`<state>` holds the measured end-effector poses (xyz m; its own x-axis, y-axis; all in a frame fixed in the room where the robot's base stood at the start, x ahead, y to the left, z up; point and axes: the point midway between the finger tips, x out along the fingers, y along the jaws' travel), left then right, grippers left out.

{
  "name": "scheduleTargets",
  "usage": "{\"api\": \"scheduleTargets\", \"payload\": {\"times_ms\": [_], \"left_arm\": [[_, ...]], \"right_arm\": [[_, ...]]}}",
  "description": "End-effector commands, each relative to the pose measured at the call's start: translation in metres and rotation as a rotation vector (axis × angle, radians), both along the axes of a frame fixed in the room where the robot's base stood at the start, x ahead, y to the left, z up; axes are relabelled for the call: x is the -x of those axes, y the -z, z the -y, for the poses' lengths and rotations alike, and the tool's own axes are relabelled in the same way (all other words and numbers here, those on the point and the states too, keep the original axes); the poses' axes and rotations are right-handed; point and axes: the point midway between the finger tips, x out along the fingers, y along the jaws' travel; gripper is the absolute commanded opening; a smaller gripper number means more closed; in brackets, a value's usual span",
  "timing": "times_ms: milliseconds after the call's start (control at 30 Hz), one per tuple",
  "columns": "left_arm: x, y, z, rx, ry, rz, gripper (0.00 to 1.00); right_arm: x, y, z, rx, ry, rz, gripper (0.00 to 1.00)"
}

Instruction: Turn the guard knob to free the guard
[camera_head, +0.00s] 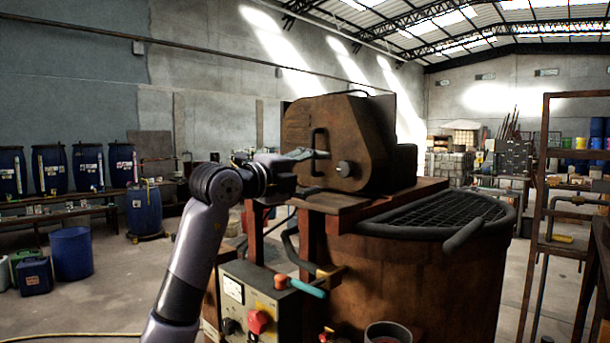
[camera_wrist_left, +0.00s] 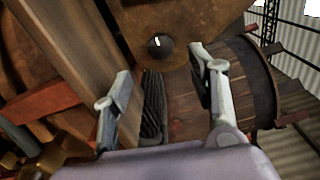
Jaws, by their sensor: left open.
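The guard (camera_head: 330,125) is a rusty brown housing on top of the machine, with a dark vertical loop handle on its face. The guard knob (camera_head: 345,168) is a small dark round knob low on that face. In the left wrist view the knob (camera_wrist_left: 160,46) shows with a pale mark, on the brown plate ahead of the fingers. My left gripper (camera_head: 312,154) is open, in front of the guard and left of the knob. In the wrist view its fingers (camera_wrist_left: 160,68) stand apart with nothing between them; they do not appear to touch the knob. My right gripper is out of view.
A large rusty vat (camera_head: 420,290) with a dark mesh lid (camera_head: 440,212) stands below right. A rusty metal rack (camera_head: 540,190) stands on the right.

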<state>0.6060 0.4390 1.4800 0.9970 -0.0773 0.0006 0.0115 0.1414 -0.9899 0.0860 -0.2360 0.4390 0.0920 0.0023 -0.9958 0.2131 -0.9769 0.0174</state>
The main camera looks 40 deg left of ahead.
Motion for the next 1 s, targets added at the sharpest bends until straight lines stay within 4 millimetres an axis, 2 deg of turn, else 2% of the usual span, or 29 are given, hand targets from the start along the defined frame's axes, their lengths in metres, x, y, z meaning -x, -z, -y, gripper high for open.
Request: {"api": "scheduleTargets", "payload": {"times_ms": [100,233,1000], "left_arm": [[0.016,0.001,-0.002,-0.001,-0.001,-0.001,0.53],[0.024,0.0,-0.002,0.0,0.001,0.0,0.53],[0.026,0.0,-0.002,0.001,0.0,0.0,0.53]], "right_arm": [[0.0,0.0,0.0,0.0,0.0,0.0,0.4],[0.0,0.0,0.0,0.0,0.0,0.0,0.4],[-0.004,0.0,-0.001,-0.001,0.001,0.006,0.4]]}}
